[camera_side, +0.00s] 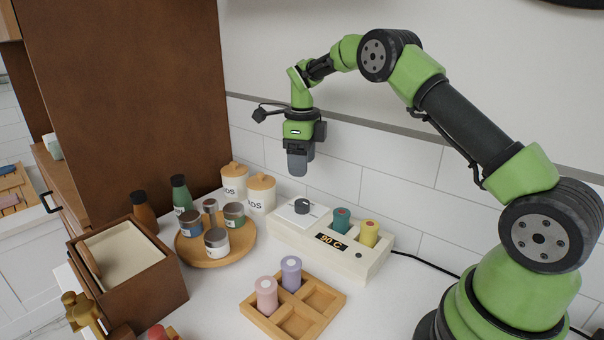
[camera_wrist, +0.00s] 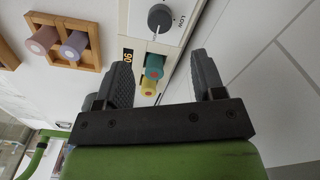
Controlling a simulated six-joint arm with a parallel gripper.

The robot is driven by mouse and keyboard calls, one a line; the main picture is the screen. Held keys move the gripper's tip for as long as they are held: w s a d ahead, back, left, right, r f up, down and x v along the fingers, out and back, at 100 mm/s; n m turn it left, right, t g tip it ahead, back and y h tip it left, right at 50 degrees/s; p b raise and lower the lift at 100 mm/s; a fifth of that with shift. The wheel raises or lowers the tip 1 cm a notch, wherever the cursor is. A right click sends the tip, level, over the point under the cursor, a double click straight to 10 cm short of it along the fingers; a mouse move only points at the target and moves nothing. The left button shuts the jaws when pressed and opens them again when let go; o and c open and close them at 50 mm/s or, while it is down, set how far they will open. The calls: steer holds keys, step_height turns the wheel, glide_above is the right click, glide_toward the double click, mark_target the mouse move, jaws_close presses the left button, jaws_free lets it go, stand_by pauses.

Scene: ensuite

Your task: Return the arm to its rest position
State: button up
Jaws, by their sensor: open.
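My arm is green and black and stands at the right in the side view. My gripper (camera_side: 299,165) hangs pointing down, high above the back of the counter and clear of everything below it. In the wrist view my gripper (camera_wrist: 163,75) has its two dark fingers spread apart, with nothing held between them. The white heater box (camera_side: 330,240) lies below it, with a dark knob (camera_side: 302,206), a display reading 90 C, and a teal cylinder (camera_side: 341,221) and a yellow cylinder (camera_side: 368,233) standing in it.
A wooden rack (camera_side: 325,299) holds a pink cylinder (camera_side: 266,295) and a lilac cylinder (camera_side: 291,273); its other compartments look empty. A round wooden tray (camera_side: 240,247) carries several jars. A brown box (camera_side: 160,285) stands at left. White canisters (camera_side: 261,194) stand by the tiled wall (camera_side: 390,185).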

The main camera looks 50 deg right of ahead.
steer(key=shift+r, duration=0.15)
steer(key=s+a+r+n+t, duration=0.2)
steer(key=s+a+r+n, duration=0.25)
steer(key=r+n, duration=0.3)
steer(key=s+a+r+n+t, duration=0.2)
steer(key=s+a+r+n, duration=0.2)
steer(key=s+r+n, duration=0.3)
steer(key=s+a+n+t+y, duration=0.1)
steer(key=s+a+n, duration=0.1)
steer(key=s+n, duration=0.4)
steer(key=s+a+n+t+y, duration=0.1)
steer(key=s+a+n+t, duration=0.1)
steer(key=s+n, duration=0.4)
steer(key=s+a, duration=0.1)
steer(key=s, duration=0.1)
steer(key=shift+s+a+r, duration=0.2)
steer(key=shift+s+a, duration=0.15)
